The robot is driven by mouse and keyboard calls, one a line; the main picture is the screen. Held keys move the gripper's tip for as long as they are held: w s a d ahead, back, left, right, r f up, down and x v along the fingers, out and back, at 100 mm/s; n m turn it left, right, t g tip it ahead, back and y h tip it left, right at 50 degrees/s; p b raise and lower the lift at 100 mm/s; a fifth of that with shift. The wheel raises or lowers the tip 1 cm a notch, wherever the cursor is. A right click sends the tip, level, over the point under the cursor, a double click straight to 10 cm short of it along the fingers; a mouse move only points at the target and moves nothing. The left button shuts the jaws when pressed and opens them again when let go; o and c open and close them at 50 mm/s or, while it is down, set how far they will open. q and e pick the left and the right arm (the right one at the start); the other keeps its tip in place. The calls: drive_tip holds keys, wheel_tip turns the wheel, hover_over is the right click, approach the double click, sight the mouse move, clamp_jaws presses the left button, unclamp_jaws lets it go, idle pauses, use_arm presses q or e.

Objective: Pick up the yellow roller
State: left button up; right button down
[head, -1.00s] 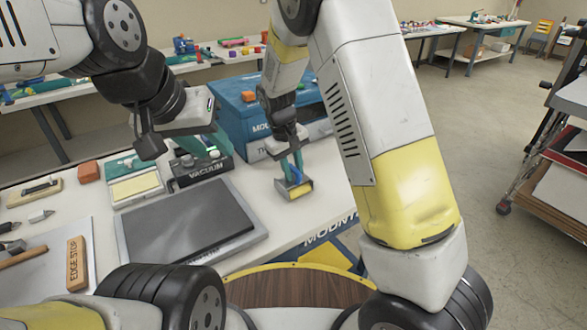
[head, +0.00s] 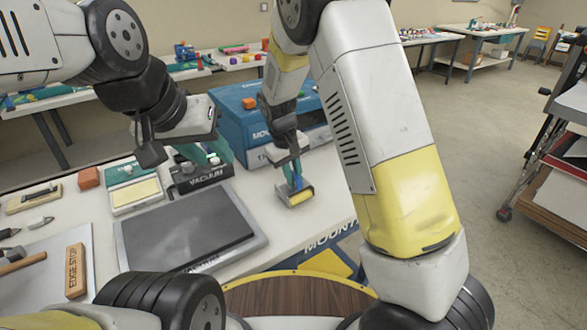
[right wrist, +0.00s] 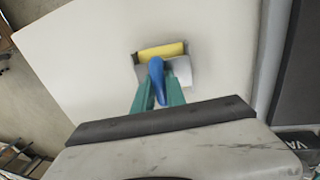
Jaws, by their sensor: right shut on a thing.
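The yellow roller (head: 300,197) has a yellow cylinder in a grey metal frame with a blue handle. It is at the white table's right part, in front of the blue box. My right gripper (head: 293,174) is shut on its blue handle from above. In the right wrist view the roller (right wrist: 160,50) shows beyond the teal fingers (right wrist: 157,90), which close on the blue handle. I cannot tell whether the roller touches the table. My left gripper (head: 205,150) hangs over the vacuum unit at the back; its fingers are partly hidden, and their opening is unclear.
A dark flat plate (head: 190,228) lies left of the roller. The vacuum unit (head: 201,178) and blue box (head: 243,113) stand behind. A yellow pad (head: 134,192), an edge stop (head: 75,270) and small tools lie at left. Bare table surrounds the roller.

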drive_tip(key=r, duration=0.3)
drive_tip(key=shift+s+r, duration=0.2)
drive_tip(key=shift+s, duration=0.15)
drive_tip(key=s+d+r, duration=0.1)
drive_tip(key=s, duration=1.4)
drive_tip(key=shift+s+r, duration=0.2)
drive_tip(key=c, duration=2.1)
unclamp_jaws()
clamp_jaws()
